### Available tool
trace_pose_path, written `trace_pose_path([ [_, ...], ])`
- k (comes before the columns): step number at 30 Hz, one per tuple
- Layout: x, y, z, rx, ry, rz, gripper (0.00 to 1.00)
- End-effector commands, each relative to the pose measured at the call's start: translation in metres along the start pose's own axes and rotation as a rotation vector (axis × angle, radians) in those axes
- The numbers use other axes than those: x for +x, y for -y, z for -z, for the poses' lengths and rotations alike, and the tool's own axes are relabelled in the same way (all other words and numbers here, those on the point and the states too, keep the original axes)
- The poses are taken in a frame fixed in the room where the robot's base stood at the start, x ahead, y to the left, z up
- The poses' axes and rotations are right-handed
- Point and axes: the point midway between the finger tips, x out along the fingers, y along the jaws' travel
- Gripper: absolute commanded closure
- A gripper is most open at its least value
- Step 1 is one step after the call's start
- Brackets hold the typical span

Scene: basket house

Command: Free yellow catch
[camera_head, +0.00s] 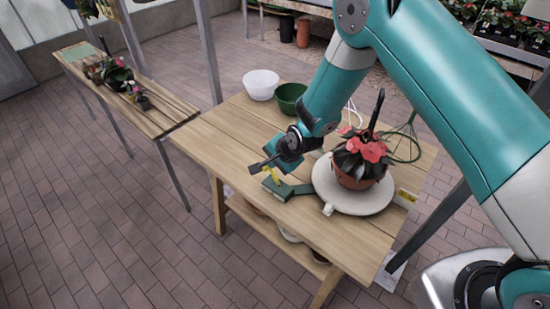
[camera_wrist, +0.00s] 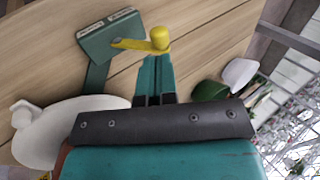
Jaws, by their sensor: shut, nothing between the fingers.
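The yellow catch (camera_head: 273,175) is a flat lever with an upright round knob, mounted on a low green block (camera_head: 283,190) on the wooden table. It also shows in the wrist view (camera_wrist: 150,42), lever pointing left, knob at its right end. My gripper (camera_head: 260,168) is shut and empty, close beside the catch. In the wrist view the fingertips (camera_wrist: 154,60) are just below the knob; I cannot tell whether they touch it. A green arm joins the block to a white round plate (camera_head: 330,193), which bears a potted plant with red flowers (camera_head: 362,155).
A white bowl (camera_head: 260,84) and a green bowl (camera_head: 289,97) stand at the table's back. A green wire whisk-like object (camera_head: 405,140) lies at the right. The table's left part is clear. A bench with plants (camera_head: 120,80) stands at far left.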

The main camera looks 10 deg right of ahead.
Motion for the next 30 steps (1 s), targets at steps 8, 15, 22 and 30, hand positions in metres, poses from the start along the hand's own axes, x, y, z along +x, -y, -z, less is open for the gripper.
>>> trace_pose_path([
  [8, -0.037, 0.018, 0.001, -0.001, 0.001, 0.002, 1.00],
  [15, -0.077, 0.030, 0.002, -0.002, -0.001, 0.005, 1.00],
  [22, -0.115, 0.042, 0.003, 0.001, -0.002, 0.004, 1.00],
  [30, -0.131, 0.048, 0.002, 0.001, 0.000, 0.000, 1.00],
])
